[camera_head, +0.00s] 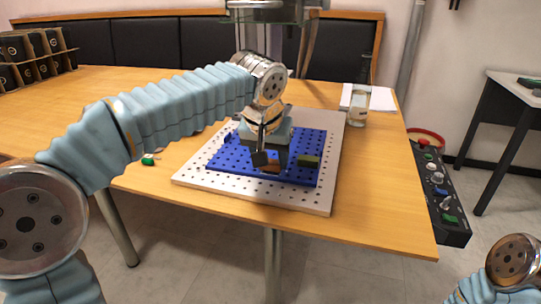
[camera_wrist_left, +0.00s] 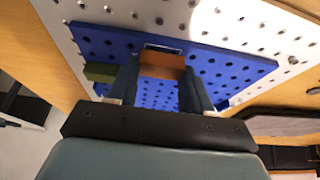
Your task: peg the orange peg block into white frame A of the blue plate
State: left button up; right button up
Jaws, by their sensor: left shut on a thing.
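The blue plate (camera_head: 225,161) is perforated and lies on a larger pale perforated board. My left gripper (camera_head: 269,160) points down over its middle-front part and is shut on the orange peg block (camera_head: 270,169). In the left wrist view the orange peg block (camera_wrist_left: 162,65) sits between the two fingers of my left gripper (camera_wrist_left: 160,78), with the blue plate (camera_wrist_left: 225,63) behind it. A thin pale outline (camera_wrist_left: 163,48), perhaps part of a white frame, shows just beyond the block. I cannot tell whether the block touches the plate. My right gripper is out of view.
An olive-green block (camera_head: 308,160) stands on the plate just right of the gripper; it also shows in the left wrist view (camera_wrist_left: 100,73). A glass bottle (camera_head: 359,106) stands behind right. A control box (camera_head: 440,190) is at the table's right edge. A small green item (camera_head: 148,160) lies left.

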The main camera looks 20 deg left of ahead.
pick_arm(q)
jog(key=shift+f+b, duration=0.3)
jog(key=shift+f, duration=0.2)
jog(key=o, duration=1.2)
jog(key=shift+c, duration=0.2)
jog(key=p+v, duration=0.2)
jog(key=v, duration=1.1)
jog(key=shift+s+r+p, duration=0.2)
jog(key=shift+r+p, duration=0.1)
jog(key=shift+p, duration=0.1)
